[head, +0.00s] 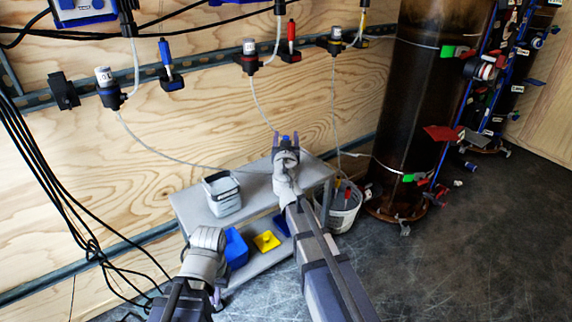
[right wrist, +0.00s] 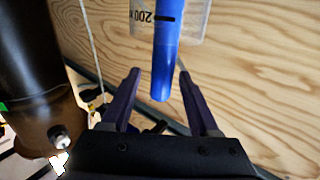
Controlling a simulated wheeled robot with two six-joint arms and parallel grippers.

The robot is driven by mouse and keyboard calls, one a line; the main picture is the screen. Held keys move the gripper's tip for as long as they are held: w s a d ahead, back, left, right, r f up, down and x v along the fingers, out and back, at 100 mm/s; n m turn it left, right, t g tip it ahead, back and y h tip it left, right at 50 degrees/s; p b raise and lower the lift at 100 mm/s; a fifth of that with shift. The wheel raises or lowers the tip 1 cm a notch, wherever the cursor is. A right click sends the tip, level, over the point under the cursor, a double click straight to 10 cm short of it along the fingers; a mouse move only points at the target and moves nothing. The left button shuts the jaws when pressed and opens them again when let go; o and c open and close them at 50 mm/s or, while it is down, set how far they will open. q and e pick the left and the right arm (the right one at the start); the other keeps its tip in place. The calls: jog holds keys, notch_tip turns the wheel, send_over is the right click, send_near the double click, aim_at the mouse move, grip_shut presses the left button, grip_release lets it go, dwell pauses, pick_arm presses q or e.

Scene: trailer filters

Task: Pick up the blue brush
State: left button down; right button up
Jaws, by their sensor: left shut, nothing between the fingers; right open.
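In the right wrist view a blue handle (right wrist: 165,65), which looks like the blue brush, runs down from the top edge. A clear container marked 200 (right wrist: 191,18) shows around its upper part. The handle's lower end shows between the fingers of my right gripper (right wrist: 160,98), with gaps on both sides. That gripper is open and also shows in the head view (head: 285,140), over the back of the grey shelf unit (head: 254,196), hiding most of what is there. My left gripper (head: 215,296) is low at the front left, shut and empty, its fingertips mostly hidden.
A small grey bucket (head: 222,193) stands on the shelf top; blue and yellow items (head: 266,241) lie below. A white bucket (head: 343,207) stands to the right, before a dark tank (head: 420,100). A wall rail holds another blue-handled item (head: 167,58).

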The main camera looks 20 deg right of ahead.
jog(key=shift+x, duration=1.05)
jog(key=shift+s, duration=0.1)
grip_shut()
